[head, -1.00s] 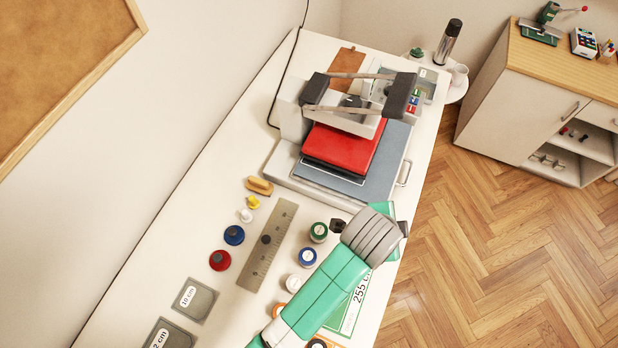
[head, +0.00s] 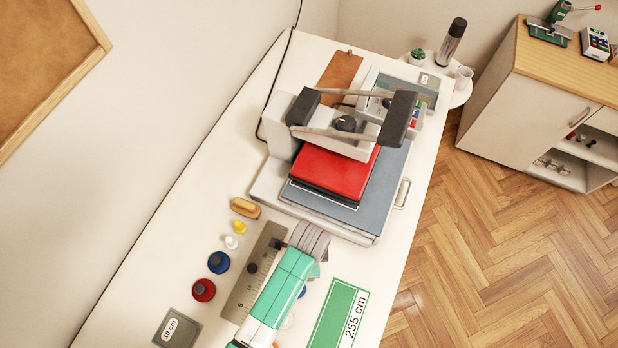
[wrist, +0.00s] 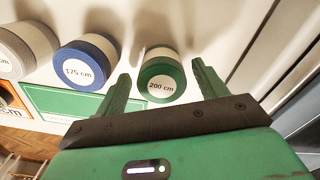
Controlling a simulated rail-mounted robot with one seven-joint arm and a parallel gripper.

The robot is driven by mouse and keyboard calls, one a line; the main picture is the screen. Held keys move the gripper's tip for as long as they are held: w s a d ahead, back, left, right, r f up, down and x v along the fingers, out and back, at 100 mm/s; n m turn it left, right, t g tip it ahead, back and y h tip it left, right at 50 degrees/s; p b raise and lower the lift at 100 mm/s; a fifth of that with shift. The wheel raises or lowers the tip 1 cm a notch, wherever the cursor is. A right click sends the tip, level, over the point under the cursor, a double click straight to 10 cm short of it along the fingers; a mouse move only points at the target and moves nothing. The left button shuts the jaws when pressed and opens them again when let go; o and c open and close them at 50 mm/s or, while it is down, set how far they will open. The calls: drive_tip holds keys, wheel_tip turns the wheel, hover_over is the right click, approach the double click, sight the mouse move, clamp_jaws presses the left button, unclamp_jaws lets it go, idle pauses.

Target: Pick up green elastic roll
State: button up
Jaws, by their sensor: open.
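The green elastic roll (wrist: 160,82), labelled 200 cm, shows in the wrist view with a green and pale side. It stands between and slightly beyond my gripper's two fingers. My gripper (wrist: 160,72) is open, with one finger on each side of the roll and a visible gap at each side. In the head view my green and grey wrist reaches over the table beside the metal ruler (head: 240,300) and hides the green roll.
The heat press (head: 335,168) stands behind my wrist. A green 255 cm card (head: 335,318) lies to the right.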

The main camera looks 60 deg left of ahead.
drive_tip(key=shift+w+f, duration=0.1)
drive_tip(key=shift+f, duration=0.65)
drive_tip(key=c, duration=1.1)
drive_tip(key=shift+o, duration=0.2)
drive_tip(key=shift+r, duration=0.15)
